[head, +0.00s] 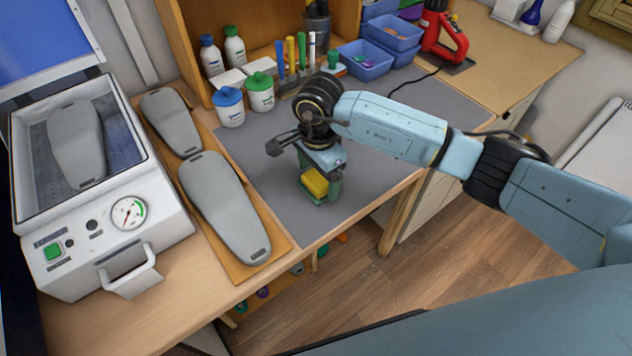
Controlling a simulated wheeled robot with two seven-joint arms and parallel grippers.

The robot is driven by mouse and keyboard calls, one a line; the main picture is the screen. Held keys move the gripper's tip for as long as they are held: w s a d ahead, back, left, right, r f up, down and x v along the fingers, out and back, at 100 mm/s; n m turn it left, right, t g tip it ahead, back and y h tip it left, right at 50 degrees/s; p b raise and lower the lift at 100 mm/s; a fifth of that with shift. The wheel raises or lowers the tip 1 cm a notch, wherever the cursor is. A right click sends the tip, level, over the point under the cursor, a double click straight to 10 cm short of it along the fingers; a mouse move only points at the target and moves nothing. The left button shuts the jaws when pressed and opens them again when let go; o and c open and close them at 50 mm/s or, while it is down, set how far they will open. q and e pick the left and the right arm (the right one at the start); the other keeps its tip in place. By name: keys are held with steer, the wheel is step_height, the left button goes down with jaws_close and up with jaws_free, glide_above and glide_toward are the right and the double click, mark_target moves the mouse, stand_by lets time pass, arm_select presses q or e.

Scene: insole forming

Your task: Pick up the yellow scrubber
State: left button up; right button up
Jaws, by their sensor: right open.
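The yellow scrubber (315,183) is a small yellow block with green around its lower part. It sits on the grey mat near the front edge of the workbench. My right gripper (320,180) points down directly over the scrubber, and its body hides the scrubber's far side. The gripper is open, with its finger ends close around the block. Whether a finger touches it, I cannot tell. My left gripper is not in view.
The grey mat (270,180) is clear to the left of the scrubber. Two grey insole forms (222,205) lie on a board further left, beside a white forming machine (115,245). Blue- and green-lidded jars (229,107), tools and blue bins (364,66) stand behind.

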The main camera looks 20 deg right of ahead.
mark_target(318, 178)
steer(key=c, duration=1.1)
steer(key=shift+o, duration=0.2)
step_height(318, 178, up, 10)
